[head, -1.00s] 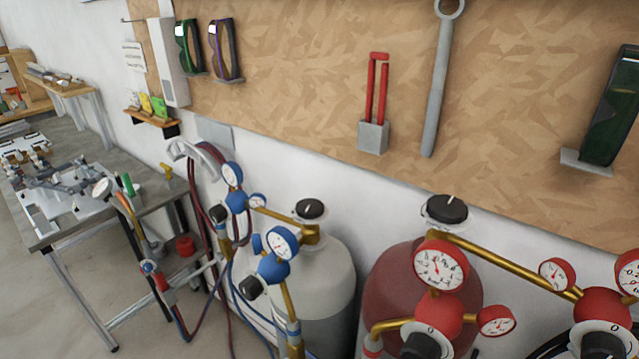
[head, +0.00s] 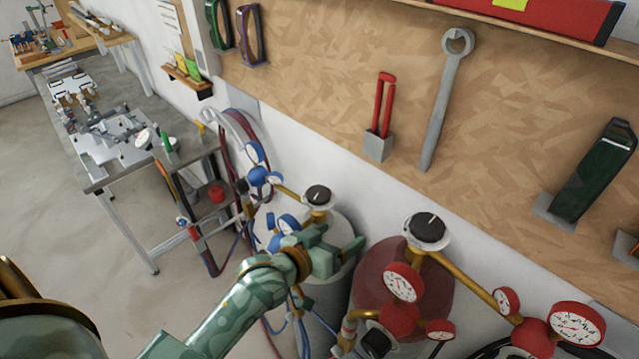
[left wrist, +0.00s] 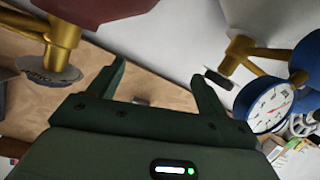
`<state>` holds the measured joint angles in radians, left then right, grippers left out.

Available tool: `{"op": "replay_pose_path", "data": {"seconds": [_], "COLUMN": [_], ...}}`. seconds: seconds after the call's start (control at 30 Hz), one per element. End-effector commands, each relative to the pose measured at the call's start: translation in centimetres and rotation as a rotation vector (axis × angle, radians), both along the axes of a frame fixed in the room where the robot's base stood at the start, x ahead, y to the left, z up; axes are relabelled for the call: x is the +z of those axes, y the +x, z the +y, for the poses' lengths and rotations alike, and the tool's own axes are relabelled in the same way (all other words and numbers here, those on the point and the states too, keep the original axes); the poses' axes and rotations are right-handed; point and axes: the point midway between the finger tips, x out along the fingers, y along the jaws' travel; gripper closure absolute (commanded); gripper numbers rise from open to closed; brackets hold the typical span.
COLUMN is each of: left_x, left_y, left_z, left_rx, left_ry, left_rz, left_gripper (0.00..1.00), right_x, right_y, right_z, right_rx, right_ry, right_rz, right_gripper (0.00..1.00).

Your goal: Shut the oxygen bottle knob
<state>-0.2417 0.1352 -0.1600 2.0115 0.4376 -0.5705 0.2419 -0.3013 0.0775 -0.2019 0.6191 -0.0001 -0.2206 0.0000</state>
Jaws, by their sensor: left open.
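The oxygen bottle (head: 335,270) is the pale one with blue gauges, partly hidden behind my left arm. Its black knob (head: 318,195) sits on top, with a white mark on its face. My left gripper (head: 340,238) is open and empty, just below and right of that knob in the head view, apart from it. In the left wrist view, my left gripper (left wrist: 160,75) has its two fingers spread with nothing between them. The black knob (left wrist: 218,79) there lies just beyond the right finger. My right gripper is not in view.
A dark red bottle (head: 435,275) with its own black knob (head: 428,228) and red gauges (head: 403,282) stands close on the right. A tool board (head: 310,90) rises behind. A workbench (head: 150,165) stands at the left, with open floor before it.

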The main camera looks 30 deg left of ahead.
Motion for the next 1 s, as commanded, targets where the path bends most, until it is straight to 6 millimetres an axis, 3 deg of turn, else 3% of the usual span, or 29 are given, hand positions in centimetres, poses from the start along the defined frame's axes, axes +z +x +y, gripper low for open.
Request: {"op": "replay_pose_path", "data": {"seconds": [0.17, 0.27, 0.33, 0.43, 0.5, 0.57, 0.6, 0.7, 0.8, 0.9, 1.0], "left_x": [9.0, 15.5, 19.2, 21.6, 21.1, 19.7, 18.4, 14.9, 12.7, 12.5, 13.5], "left_y": [5.8, 9.1, 11.0, 12.8, 13.7, 14.1, 14.3, 14.5, 14.3, 13.8, 13.4], "left_z": [0.3, 3.8, 8.1, 15.0, 19.5, 22.3, 23.5, 23.8, 20.7, 16.5, 12.9], "left_rx": [0.076, 0.143, 0.205, 0.309, 0.404, 0.502, -0.56, -0.568, -0.589, -0.614, -0.638], "left_ry": [-0.601, -1.096, -1.489, -2.049, -2.426, -2.731, 2.817, 2.241, 1.727, 1.319, 1.037], "left_rz": [-0.239, -0.411, -0.541, -0.738, -0.893, -1.049, 1.128, 1.046, 1.005, 0.992, 0.992], "left_gripper": [0.23, 0.23, 0.23, 0.23, 0.23, 0.23, 0.23, 0.23, 0.23, 0.23, 0.23], "right_x": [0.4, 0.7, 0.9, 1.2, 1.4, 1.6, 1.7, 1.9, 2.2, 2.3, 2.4], "right_y": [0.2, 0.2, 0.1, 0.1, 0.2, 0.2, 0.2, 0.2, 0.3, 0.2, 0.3], "right_z": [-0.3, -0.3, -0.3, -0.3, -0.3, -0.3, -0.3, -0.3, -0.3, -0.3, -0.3], "right_rx": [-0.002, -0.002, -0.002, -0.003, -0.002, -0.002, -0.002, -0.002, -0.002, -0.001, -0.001], "right_ry": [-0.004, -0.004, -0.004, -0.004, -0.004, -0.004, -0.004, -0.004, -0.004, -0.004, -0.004], "right_rz": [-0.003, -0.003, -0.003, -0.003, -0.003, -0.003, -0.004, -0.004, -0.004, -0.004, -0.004], "right_gripper": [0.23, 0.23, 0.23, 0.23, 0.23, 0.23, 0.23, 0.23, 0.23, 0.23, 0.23]}}
